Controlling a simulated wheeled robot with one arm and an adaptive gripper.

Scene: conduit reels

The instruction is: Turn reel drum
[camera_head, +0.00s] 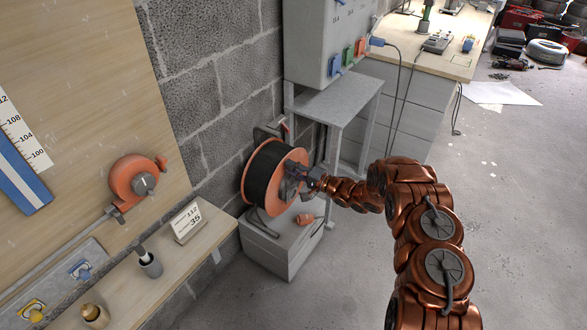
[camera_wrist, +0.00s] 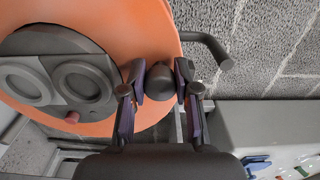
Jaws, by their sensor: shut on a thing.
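The reel drum (camera_head: 261,174) has orange flanges and black cable wound between them. It stands on its side edge in a metal frame against the block wall. My gripper (camera_head: 298,173) reaches its near flange from the right. In the wrist view, my gripper (camera_wrist: 160,82) is shut on a dark round crank knob (camera_wrist: 161,77) in front of the orange flange (camera_wrist: 140,25), near its rim. A dark grey hub plate with round recesses (camera_wrist: 62,75) fills the left of that view. The knob is hidden behind my fingers in the head view.
The reel rests on a low grey cabinet (camera_head: 272,258), with an orange object (camera_head: 304,219) on its top. A grey stand (camera_head: 335,100) and a socket box (camera_head: 322,40) are close behind. A wooden shelf (camera_head: 190,255) is at left.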

